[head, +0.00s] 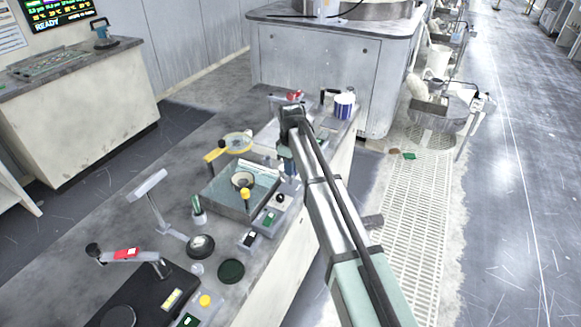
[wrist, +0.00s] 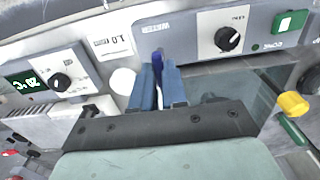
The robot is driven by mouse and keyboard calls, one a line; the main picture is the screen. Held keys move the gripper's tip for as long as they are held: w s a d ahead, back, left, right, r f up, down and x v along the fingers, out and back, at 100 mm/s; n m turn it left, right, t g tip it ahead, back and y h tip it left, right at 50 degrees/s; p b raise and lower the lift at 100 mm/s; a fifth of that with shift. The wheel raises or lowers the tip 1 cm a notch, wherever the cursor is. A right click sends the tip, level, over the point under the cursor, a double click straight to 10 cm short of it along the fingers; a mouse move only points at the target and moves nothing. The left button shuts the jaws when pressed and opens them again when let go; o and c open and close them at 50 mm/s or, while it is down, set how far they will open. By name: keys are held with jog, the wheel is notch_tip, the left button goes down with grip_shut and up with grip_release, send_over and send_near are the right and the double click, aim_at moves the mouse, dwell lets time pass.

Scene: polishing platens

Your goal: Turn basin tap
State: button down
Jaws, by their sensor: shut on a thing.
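In the wrist view, my gripper (wrist: 159,68) has two blue fingers closed around a thin upright tap lever (wrist: 158,58) with a blue tip and a pale stem. The lever stands in front of a grey panel (wrist: 195,38) with a label that seems to read WATER. The fingers hide part of the lever, so its exact turn angle cannot be told. In the head view, the grey square basin (head: 222,203) stands on the bench, left of my arm. My fingertips and the tap are too small or hidden to make out there.
A yellow knob (wrist: 293,104) stands right of the fingers, and black dials (wrist: 228,39) sit on the panel. In the head view, a blue-and-white cup (head: 344,106), a yellow-handled ring (head: 238,142) and several small control boxes crowd the bench. The floor at right is mostly open.

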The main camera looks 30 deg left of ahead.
dwell(0.4)
jog(key=c, duration=1.2)
grip_release()
jog(key=shift+o, duration=0.2)
notch_tip(320, 180, up, 14)
jog(key=shift+f, duration=0.1)
